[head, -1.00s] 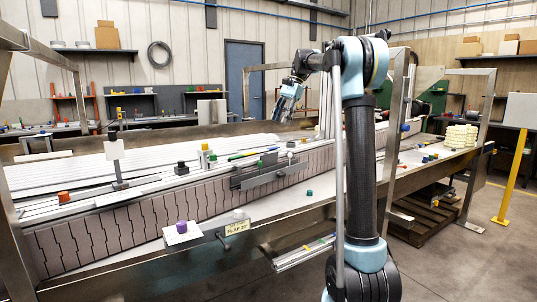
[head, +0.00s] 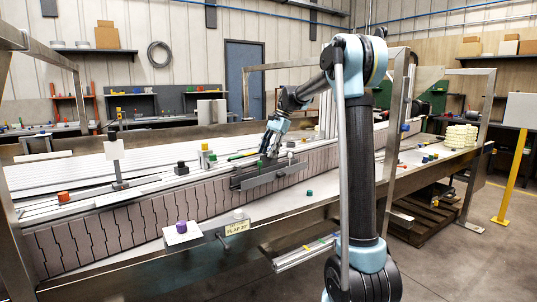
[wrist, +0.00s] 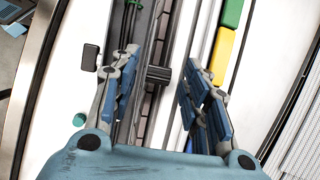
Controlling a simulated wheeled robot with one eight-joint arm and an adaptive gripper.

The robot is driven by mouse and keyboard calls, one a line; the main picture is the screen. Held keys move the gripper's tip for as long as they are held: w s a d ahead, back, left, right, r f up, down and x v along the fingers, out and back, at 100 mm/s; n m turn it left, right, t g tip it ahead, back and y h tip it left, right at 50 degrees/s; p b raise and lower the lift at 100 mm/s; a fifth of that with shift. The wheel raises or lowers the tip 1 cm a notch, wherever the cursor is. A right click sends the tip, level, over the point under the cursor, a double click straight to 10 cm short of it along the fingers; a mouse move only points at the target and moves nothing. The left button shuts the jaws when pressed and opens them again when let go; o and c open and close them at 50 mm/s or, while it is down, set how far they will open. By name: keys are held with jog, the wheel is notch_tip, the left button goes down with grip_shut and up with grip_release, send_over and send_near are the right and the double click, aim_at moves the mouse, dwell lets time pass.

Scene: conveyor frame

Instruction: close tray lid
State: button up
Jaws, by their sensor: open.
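A long narrow grey metal tray (head: 280,174) is fixed along the near edge of the conveyor in the head view. My gripper (head: 266,157) is over the tray and hides part of it, including most of any lid there. In the wrist view my gripper (wrist: 160,68) is open with its blue-padded fingers spread. A small dark block (wrist: 158,74), perhaps a handle, shows between the fingers, across a narrow channel. The fingers look apart from it. I cannot tell how far the lid is open.
A green and yellow bar (wrist: 221,55) lies right of the fingers in the wrist view. In the head view a black block (head: 181,168), an orange knob (head: 64,197) and a purple knob (head: 182,227) stand to the left. A small green piece (head: 309,193) lies on the near ledge.

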jog(key=shift+a+f, duration=0.1)
jog(key=shift+f, duration=0.2)
jog(key=shift+c, duration=0.6)
jog(key=c, duration=0.9)
